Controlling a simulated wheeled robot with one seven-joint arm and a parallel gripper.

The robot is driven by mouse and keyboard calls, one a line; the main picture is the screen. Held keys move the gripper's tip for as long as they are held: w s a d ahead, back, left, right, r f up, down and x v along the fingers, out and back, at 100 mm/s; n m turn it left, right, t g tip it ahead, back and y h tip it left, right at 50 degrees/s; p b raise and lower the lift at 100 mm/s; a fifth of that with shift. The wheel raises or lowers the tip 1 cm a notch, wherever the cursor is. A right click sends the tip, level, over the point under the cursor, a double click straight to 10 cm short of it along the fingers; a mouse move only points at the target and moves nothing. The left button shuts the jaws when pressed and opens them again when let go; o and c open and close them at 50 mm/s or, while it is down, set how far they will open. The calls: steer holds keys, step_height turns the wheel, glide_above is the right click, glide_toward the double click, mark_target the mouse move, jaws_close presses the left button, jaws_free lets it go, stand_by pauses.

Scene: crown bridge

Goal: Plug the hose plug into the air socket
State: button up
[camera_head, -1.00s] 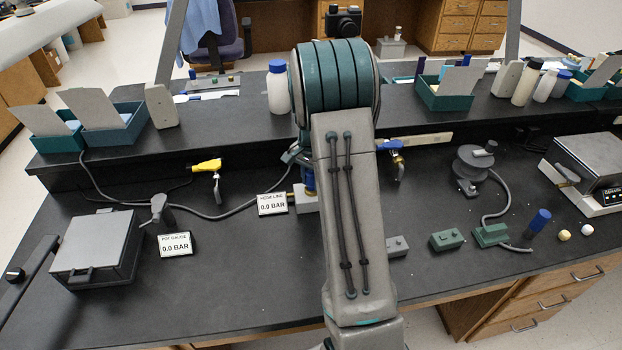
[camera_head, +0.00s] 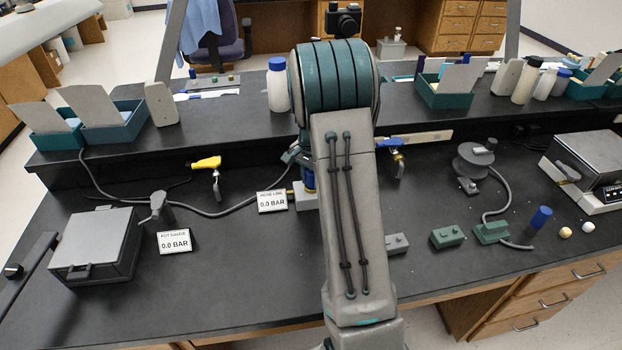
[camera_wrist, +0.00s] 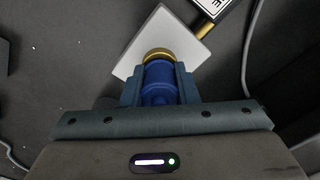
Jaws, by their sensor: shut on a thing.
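My gripper (camera_wrist: 158,76) is shut on the blue hose plug (camera_wrist: 160,88) in the wrist view, one finger on each side. A brass ring (camera_wrist: 158,53) shows at the far end of the blue body, over the pale grey block of the air socket (camera_wrist: 186,32). I cannot tell how deep the plug sits. In the head view my arm hides most of the gripper; a strip of blue (camera_head: 309,181) shows above the grey block (camera_head: 303,201). The HOSE LINE sign (camera_head: 272,202) beside it reads 0.0 BAR.
A grey hose (camera_head: 215,215) runs along the bench on the left. The grey box (camera_head: 95,243) and POT GAUGE sign (camera_head: 174,242), reading 0.0 BAR, stand at left. Yellow-handled (camera_head: 206,163) and blue-handled taps (camera_head: 392,146) stand behind. Small green blocks (camera_head: 447,236) lie at right.

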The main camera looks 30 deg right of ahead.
steer(key=shift+s+a+f, duration=0.15)
steer(key=shift+s+f, duration=0.15)
steer(key=shift+f, duration=0.45)
steer(key=o, duration=1.1)
steer(key=shift+w+f, duration=0.1)
steer(key=shift+r, duration=0.2)
steer(key=r, duration=1.5)
steer(key=shift+w+a, duration=0.1)
steer(key=shift+w, duration=0.2)
steer(key=shift+r, duration=0.1)
